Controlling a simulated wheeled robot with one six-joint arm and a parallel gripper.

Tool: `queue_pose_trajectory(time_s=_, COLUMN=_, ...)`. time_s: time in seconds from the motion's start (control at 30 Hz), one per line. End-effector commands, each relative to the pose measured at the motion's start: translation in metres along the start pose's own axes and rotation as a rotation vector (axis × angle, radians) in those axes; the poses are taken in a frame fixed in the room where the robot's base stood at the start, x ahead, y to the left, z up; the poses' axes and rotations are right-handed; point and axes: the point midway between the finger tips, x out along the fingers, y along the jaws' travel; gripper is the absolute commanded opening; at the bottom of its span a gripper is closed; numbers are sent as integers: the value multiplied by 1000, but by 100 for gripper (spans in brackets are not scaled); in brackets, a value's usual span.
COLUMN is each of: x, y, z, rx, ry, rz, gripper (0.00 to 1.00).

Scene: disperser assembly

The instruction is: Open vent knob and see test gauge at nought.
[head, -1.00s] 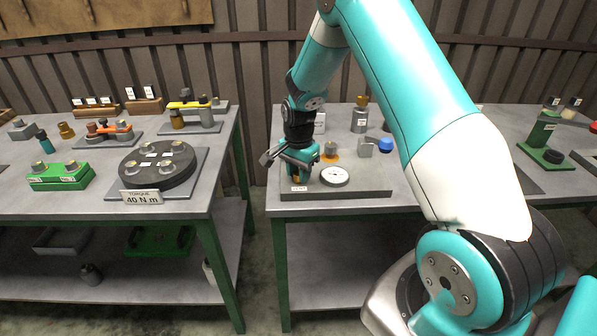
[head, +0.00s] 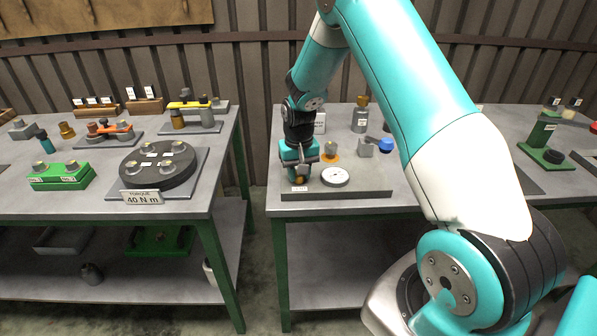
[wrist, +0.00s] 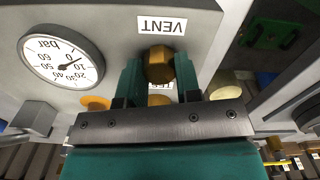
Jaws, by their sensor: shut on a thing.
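The vent knob (wrist: 158,62) is a brass hexagonal knob beside the white VENT label (wrist: 161,26) in the wrist view. My gripper (wrist: 158,72) is shut on it, with one green finger at each side. In the head view my gripper (head: 300,172) points down at the left end of the grey test plate (head: 350,194). The test gauge (wrist: 60,62) is a white dial marked bar, left of the knob in the wrist view, and right of my gripper in the head view (head: 335,176). Its needle points near the 0 mark, towards the 10 side; the exact reading is unclear.
An orange-based fitting (head: 331,152), a grey block (head: 365,147) and a blue ball-shaped part (head: 386,145) stand behind the gauge. Another bench with a round dark flange (head: 158,168) stands left, across a gap. The bench front right of the plate is partly hidden by my arm.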

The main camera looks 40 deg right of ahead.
Motion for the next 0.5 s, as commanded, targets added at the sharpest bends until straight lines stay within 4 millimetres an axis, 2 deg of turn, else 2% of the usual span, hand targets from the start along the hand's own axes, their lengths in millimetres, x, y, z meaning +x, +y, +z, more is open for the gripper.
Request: queue_pose_trajectory(time_s=0.5, x=-2, y=-1, z=-2, rx=-473, ry=7, rz=0, gripper=8)
